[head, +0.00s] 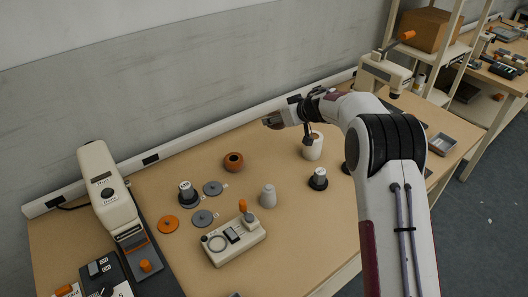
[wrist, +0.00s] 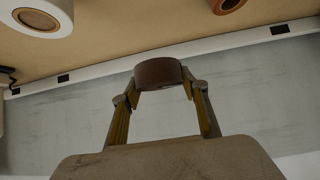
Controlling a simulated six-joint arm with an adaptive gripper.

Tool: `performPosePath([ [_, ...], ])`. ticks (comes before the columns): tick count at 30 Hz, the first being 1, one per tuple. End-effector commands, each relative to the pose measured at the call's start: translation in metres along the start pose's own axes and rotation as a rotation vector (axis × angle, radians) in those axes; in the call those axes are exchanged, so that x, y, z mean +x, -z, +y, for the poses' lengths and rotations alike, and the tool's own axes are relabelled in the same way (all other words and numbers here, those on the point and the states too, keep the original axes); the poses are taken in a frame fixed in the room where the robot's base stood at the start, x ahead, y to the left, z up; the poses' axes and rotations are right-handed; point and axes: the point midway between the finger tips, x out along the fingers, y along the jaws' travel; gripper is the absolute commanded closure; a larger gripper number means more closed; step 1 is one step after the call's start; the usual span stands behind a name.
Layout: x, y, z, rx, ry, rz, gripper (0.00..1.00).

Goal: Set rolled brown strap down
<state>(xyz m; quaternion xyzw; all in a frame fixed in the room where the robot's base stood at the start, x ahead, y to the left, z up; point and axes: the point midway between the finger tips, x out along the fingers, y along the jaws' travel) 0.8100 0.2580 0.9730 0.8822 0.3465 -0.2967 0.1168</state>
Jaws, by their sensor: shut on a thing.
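My gripper (head: 273,120) is at the end of the arm, raised over the back of the table near the wall. In the wrist view, its two fingers (wrist: 160,80) are shut on the rolled brown strap (wrist: 158,73), a short dark brown roll held between the tips. In the head view the roll is small and mostly hidden by the gripper. The strap appears clear of the tabletop.
An orange-brown ring-shaped roll (head: 233,161) and a white roll (head: 313,147) stand on the table (head: 290,235). Grey and orange discs, a black-based spool (head: 318,179), a grey cone (head: 268,196) and a control box (head: 234,240) stand nearer.

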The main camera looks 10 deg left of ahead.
Motion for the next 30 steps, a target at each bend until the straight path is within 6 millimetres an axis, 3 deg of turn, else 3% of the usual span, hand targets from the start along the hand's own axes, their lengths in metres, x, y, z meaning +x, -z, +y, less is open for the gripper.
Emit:
performPosePath([
  [4,0.013,0.014,-0.009,0.007,-0.009,0.001,0.80],
  [17,0.030,0.033,-0.022,0.020,-0.026,0.000,0.80],
  [30,0.055,-0.001,-0.022,0.023,-0.025,-0.001,0.80],
])
